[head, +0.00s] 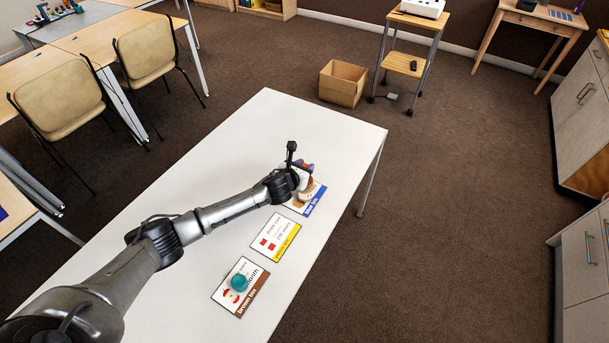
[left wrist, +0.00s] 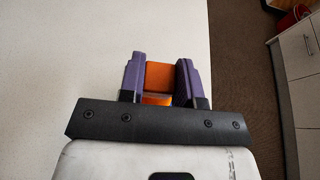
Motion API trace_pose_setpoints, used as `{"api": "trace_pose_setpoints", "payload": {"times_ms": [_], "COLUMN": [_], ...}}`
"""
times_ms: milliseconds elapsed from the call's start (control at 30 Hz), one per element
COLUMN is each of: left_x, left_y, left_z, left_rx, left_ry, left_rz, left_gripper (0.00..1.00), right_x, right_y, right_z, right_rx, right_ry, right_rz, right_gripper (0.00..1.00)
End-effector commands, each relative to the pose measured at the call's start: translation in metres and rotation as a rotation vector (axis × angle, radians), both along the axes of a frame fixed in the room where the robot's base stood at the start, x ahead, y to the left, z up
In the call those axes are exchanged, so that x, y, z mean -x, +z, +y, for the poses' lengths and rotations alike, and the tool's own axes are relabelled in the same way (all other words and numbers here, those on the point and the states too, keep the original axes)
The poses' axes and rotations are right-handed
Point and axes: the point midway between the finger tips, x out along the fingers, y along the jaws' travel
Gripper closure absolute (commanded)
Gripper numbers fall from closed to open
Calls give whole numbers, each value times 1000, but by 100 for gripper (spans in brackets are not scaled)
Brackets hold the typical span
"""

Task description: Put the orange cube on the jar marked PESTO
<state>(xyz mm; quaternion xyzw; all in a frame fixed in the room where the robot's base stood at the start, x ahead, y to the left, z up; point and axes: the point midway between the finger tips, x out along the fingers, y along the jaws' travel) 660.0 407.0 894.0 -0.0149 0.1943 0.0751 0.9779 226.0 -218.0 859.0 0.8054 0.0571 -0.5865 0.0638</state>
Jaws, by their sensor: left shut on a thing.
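The orange cube (left wrist: 159,76) is between the two purple fingers of my left gripper (left wrist: 160,80) in the left wrist view. The gripper is shut on it. In the head view my left gripper (head: 306,171) is over the far card, the one with a blue band (head: 313,203), near the table's right edge. The gripper hides part of this card. An orange patch shows just below the gripper there; I cannot tell its outline. I cannot make out a jar marked PESTO in either view. My right gripper is not in view.
On the white table (head: 200,190) lie a yellow-banded card (head: 291,250) and a brown-banded card (head: 250,305). The table's left and far parts are clear. A cardboard box (head: 342,84) stands on the floor beyond.

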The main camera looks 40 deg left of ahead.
Motion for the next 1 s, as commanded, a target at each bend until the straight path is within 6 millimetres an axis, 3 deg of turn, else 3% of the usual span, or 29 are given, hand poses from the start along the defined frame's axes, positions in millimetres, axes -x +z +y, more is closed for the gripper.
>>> {"api": "trace_pose_setpoints", "payload": {"times_ms": [267, 667, 700, 1000], "left_x": [1, 0, 0, 0], "left_y": [-36, -39, -39, -38], "left_z": [-1, -1, -1, -1], "left_rx": [1, -2, -1, -1], "left_ry": [0, -1, -2, 0], "left_rz": [3, 1, 1, 1], "left_gripper": [91, 91, 68, 44], "right_x": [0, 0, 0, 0], "right_y": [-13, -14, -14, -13], "right_z": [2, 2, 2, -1], "right_rx": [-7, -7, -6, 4], "right_ry": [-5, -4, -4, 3], "right_rz": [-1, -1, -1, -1], "right_gripper": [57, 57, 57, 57]}}
